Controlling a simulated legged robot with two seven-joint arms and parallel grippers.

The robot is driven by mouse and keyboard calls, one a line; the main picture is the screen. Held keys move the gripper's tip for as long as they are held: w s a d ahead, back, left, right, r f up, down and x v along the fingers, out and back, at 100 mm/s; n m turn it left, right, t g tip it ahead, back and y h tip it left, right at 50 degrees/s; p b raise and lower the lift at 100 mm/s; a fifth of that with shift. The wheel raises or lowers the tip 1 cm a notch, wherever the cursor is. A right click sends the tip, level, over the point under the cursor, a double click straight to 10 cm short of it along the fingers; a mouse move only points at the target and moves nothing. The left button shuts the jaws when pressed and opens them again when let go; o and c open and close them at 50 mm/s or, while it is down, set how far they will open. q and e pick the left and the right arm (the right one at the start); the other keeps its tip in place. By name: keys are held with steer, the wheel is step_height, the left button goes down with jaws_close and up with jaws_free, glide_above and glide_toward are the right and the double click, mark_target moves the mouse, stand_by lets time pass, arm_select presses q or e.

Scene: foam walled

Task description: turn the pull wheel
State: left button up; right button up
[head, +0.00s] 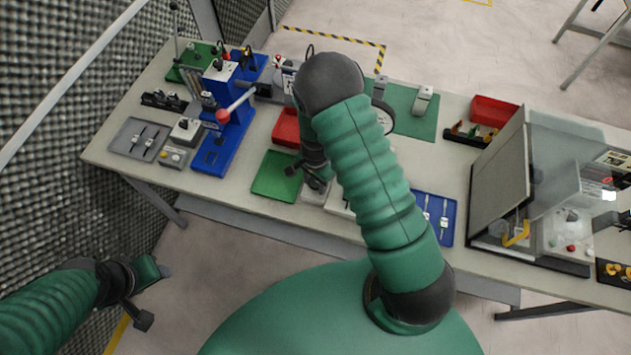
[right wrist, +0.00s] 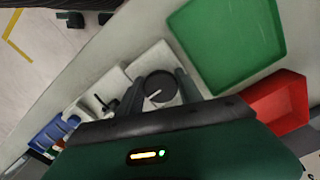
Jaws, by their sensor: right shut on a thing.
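The pull wheel (right wrist: 157,90) is a dark round disc with a pale line on its face. It sits on a small white block (right wrist: 158,62) near the table's front edge. In the right wrist view, my right gripper (right wrist: 163,84) has its fingers on either side of the wheel and is shut on it. In the head view, my right gripper (head: 317,181) points down at the block, and my arm and gripper hide the wheel. My left gripper (head: 157,293) is empty, with its fingers apart, off the table at the lower left.
A green tray (head: 275,177) lies just left of the right gripper, with a red bin (head: 286,128) behind it. A blue press (head: 225,125) stands further left. A blue tray (head: 435,215) and a clear-panelled cabinet (head: 500,185) are to the right.

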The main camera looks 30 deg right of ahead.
mark_target(315, 181)
steer(key=shift+w+d+r+m, duration=0.15)
steer(key=shift+w+m, duration=0.15)
steer(key=shift+m, duration=0.3)
steer(key=o, duration=1.2)
steer(key=shift+o, duration=0.8)
steer(key=shift+s, duration=0.15)
step_height(315, 181, up, 16)
steer(key=b, duration=0.1)
steer(key=shift+r, duration=0.25)
